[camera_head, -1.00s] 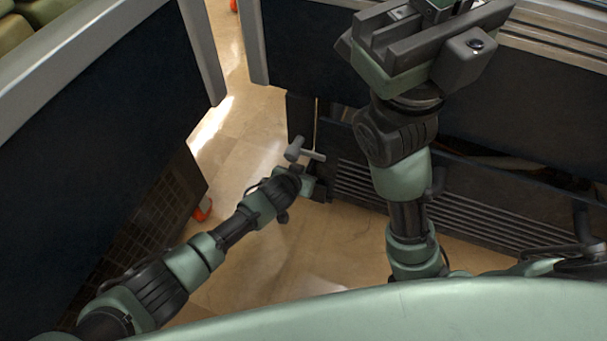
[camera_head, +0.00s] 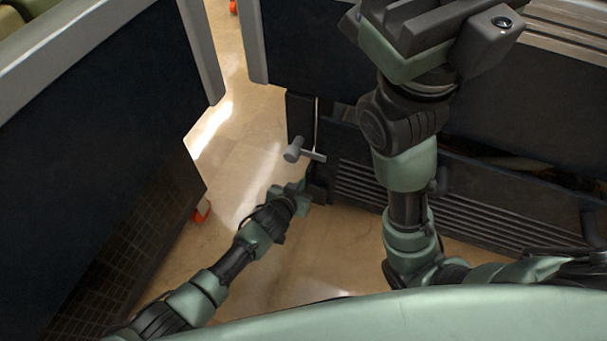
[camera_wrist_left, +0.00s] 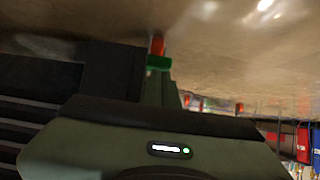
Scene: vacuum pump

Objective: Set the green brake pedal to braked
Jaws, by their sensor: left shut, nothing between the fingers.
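The green brake pedal (camera_wrist_left: 158,62) shows as a small bright green piece with an orange-red part beside it, in the upper middle of the left wrist view. I cannot make it out in the head view. My left gripper (camera_head: 298,190) is low over the floor, near the dark cabinet's corner; its fingers are shut and empty. In the wrist view the pedal appears just beyond my gripper; I cannot tell whether they touch. My right gripper (camera_head: 436,32) is raised at the top of the head view, partly cut off, its jaw state unclear.
A grey T-shaped handle (camera_head: 296,151) sticks out by the cabinet corner, above my left gripper. A slatted dark panel (camera_head: 450,205) lies right of it. A dark panel (camera_head: 110,130) stands left, with an orange caster (camera_head: 202,212) under it. Floor between is clear.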

